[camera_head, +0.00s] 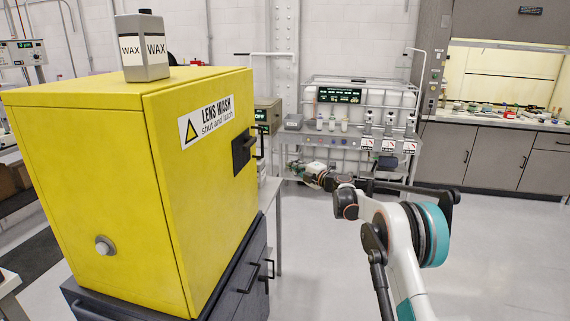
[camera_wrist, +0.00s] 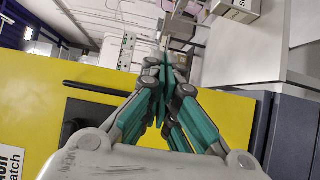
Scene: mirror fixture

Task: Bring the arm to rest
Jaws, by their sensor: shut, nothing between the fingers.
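My gripper (camera_wrist: 165,62) is shut and empty in the wrist view, its green-padded fingers meeting in the middle. In the head view my arm reaches away from the lower right, and the gripper (camera_head: 296,166) at its far end is small, right of the yellow lens wash cabinet (camera_head: 80,150). The cabinet's yellow front also shows in the wrist view (camera_wrist: 60,120) behind the fingers, with its dark handle bar (camera_wrist: 97,88). The cabinet door looks shut in the head view. I cannot tell the exact gap between fingers and cabinet.
A grey wax bottle (camera_head: 146,60) stands upright on the cabinet. The cabinet rests on a dark drawer unit (camera_head: 245,275) with protruding handles. A metal bench (camera_head: 350,138) with small bottles and dispensers stands behind my gripper. Open floor (camera_head: 500,250) lies to the right.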

